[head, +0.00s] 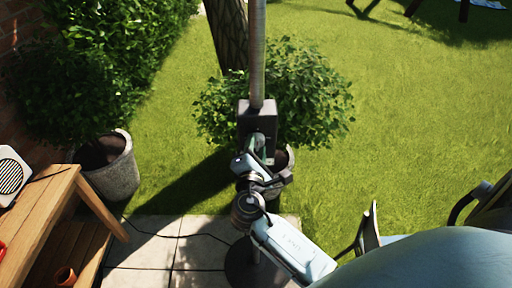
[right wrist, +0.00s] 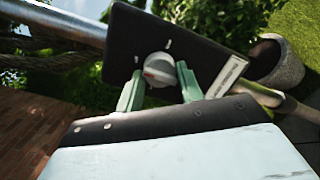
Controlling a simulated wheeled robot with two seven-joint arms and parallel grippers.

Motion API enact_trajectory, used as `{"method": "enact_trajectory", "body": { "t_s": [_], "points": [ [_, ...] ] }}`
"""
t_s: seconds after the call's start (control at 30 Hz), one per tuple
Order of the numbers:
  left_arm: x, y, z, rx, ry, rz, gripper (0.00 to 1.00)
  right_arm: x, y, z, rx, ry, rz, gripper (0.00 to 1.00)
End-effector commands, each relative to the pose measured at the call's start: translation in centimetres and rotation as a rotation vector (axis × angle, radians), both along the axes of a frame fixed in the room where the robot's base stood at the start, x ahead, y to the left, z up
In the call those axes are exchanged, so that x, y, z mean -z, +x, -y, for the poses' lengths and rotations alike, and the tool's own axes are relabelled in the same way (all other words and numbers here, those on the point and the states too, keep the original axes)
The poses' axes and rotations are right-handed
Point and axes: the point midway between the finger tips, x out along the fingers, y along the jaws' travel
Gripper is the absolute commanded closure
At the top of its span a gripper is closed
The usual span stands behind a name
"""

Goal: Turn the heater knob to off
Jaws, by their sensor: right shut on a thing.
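The patio heater shows in the head view as a dark control box (head: 257,117) on a tall metal pole (head: 257,50). In the right wrist view the box (right wrist: 203,56) appears tilted, with a round light-grey knob (right wrist: 160,67) on its face and small pale marks around the knob. My right gripper (right wrist: 160,73) has its green fingers on either side of the knob and is shut on it. In the head view my right gripper (head: 262,144) is at the front of the box, and it and my arm hide most of the knob. My left gripper is out of view.
A wooden bench (head: 42,215) with a white speaker-like box (head: 10,175) stands at the left. A stone planter (head: 112,170) is beside it. A bush in a pot (head: 300,100) is behind the heater. A chair (head: 365,228) is at the lower right. Open lawn (head: 420,130) lies beyond.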

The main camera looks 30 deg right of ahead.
Motion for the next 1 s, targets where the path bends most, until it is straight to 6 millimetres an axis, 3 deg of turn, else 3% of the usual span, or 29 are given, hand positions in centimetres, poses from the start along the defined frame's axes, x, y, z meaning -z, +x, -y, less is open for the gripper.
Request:
{"method": "enact_trajectory", "body": {
  "t_s": [0.47, 0.5, 0.63, 1.0],
  "points": [
    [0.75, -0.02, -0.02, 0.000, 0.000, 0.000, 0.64, -0.07, -0.02, 0.02, 0.001, 0.086, 0.053, 0.86],
    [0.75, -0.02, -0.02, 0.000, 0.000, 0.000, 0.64, -0.07, -0.01, 0.02, 0.001, 0.086, 0.053, 0.58],
    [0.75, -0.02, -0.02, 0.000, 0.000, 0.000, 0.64, -0.07, -0.01, 0.02, 0.001, 0.086, 0.053, 0.42],
    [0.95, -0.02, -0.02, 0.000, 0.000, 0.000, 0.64, 0.04, -0.52, -0.46, 0.000, 0.086, 0.052, 0.42]
  ]
}}
